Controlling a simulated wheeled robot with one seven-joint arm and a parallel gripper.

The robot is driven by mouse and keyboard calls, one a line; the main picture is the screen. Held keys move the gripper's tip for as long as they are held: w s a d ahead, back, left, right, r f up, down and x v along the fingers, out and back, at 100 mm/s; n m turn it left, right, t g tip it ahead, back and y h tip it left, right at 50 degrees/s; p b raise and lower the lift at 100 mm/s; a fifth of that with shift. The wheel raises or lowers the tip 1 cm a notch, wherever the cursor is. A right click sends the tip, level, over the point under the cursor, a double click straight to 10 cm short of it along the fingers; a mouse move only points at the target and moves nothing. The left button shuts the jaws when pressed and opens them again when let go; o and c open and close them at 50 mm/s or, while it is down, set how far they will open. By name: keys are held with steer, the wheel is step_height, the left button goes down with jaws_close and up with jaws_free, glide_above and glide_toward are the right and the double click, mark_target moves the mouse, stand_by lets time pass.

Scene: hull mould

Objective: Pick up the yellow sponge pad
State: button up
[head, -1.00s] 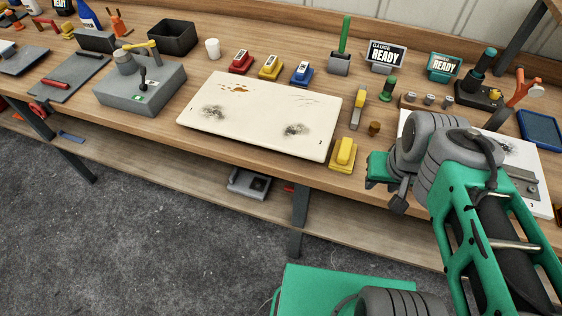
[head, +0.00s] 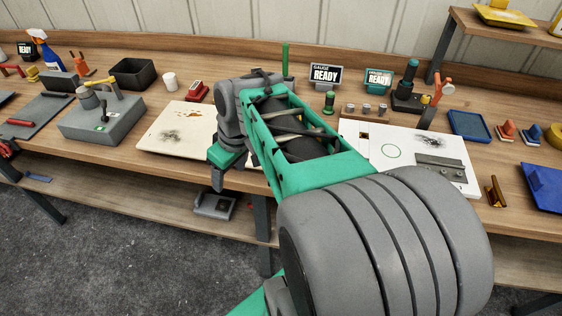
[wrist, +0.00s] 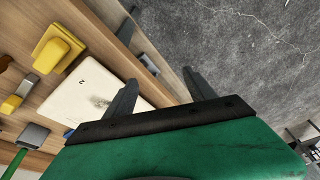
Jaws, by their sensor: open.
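The yellow sponge pad (wrist: 57,47), a flat base with a raised rounded block on top, lies on the wooden bench near its front edge, at the upper left of the wrist view. In the head view my arm hides it. My gripper (wrist: 160,77) is open and empty, its two dark fingers apart. The pad is left of both fingers, outside the gap between them. The head view shows my gripper (head: 220,176) at the bench's front edge, by the cream panel (head: 160,144).
A yellow brush (wrist: 17,98) and a green-handled grey block (wrist: 32,137) stand near the pad in the wrist view. The grey machine box (head: 103,120) is left of the cream panel. A white plate with fittings (head: 392,139) lies to the right. Grey floor is open in front.

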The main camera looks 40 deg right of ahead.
steer(key=shift+o, duration=1.4)
steer(key=d, duration=0.4)
steer(key=d+n, duration=0.1)
steer(key=d, duration=0.4)
steer(key=d+n+y, duration=0.1)
steer(key=d, duration=0.3)
steer(key=shift+w+d+f+p, duration=0.15)
steer(key=shift+w+f+p, duration=0.05)
steer(key=shift+w+p, duration=0.2)
steer(key=o, duration=0.4)
steer(key=s+d, duration=0.1)
steer(key=d, duration=0.1)
steer(key=s+d+f+n, duration=0.1)
steer(key=d, duration=0.2)
steer(key=s+d+n, duration=0.1)
steer(key=d, duration=0.2)
steer(key=shift+s+d+f+t+y, duration=0.1)
steer(key=shift+f+t+y, duration=0.05)
steer(key=shift+t+y, duration=0.25)
steer(key=shift+o, duration=0.2)
steer(key=shift+n, duration=0.3)
steer(key=p+x, duration=0.1)
steer(key=x, duration=0.6)
steer(key=shift+f, duration=0.25)
steer(key=shift+r, duration=0.15)
steer(key=c, duration=1.3)
